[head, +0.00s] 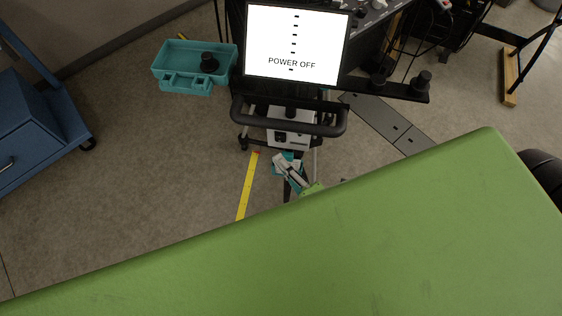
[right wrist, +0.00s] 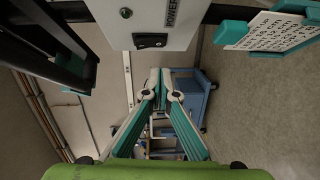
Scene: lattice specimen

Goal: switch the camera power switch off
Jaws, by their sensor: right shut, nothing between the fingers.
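A white box (head: 304,141) sits below the screen and handlebar in the head view. In the right wrist view the white box (right wrist: 112,20) has the lettering POWER and a dark switch panel (right wrist: 150,41). The switch's position is too small to tell. The screen (head: 296,40) reads POWER OFF in the head view. My right gripper (head: 283,160) is just below the box in the head view. In the right wrist view its fingers (right wrist: 160,77) meet with nothing between them, and the switch panel lies above the tips, apart from them. My left gripper is not in view.
A black handlebar (head: 290,126) crosses above the box. A teal tray (head: 170,66) with a black knob-like part is left of the screen. A blue cabinet (head: 35,125) stands at far left. A white text sheet (right wrist: 275,31) hangs at right in the wrist view.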

